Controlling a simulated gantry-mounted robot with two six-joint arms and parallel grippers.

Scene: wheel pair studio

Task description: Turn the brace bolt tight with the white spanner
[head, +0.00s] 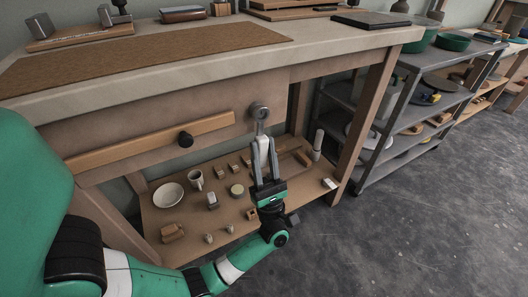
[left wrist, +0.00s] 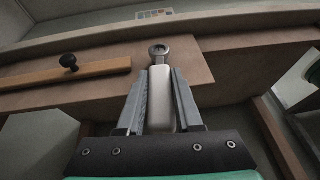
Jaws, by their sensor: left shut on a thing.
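My left gripper (head: 266,172) is shut on the white handle of the spanner (head: 261,152), which points up toward the bench front. The spanner (left wrist: 160,95) also shows in the left wrist view, between the two fingers of the gripper (left wrist: 160,100). Its grey ring end is against or just in front of the wooden front panel, right of the slanted wooden brace (head: 130,150). Something small shows inside the ring, but I cannot tell whether it is the bolt head or whether the ring is seated on it. A black knob (head: 185,139) sits on the brace. My right gripper is not in view.
The workbench top (head: 340,40) overhangs above the spanner. A low shelf (head: 160,235) below holds a white bowl (head: 168,195), a mug (head: 195,180) and several small blocks. A bench leg (head: 362,125) stands to the right, with a grey shelf rack (head: 405,120) beyond it.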

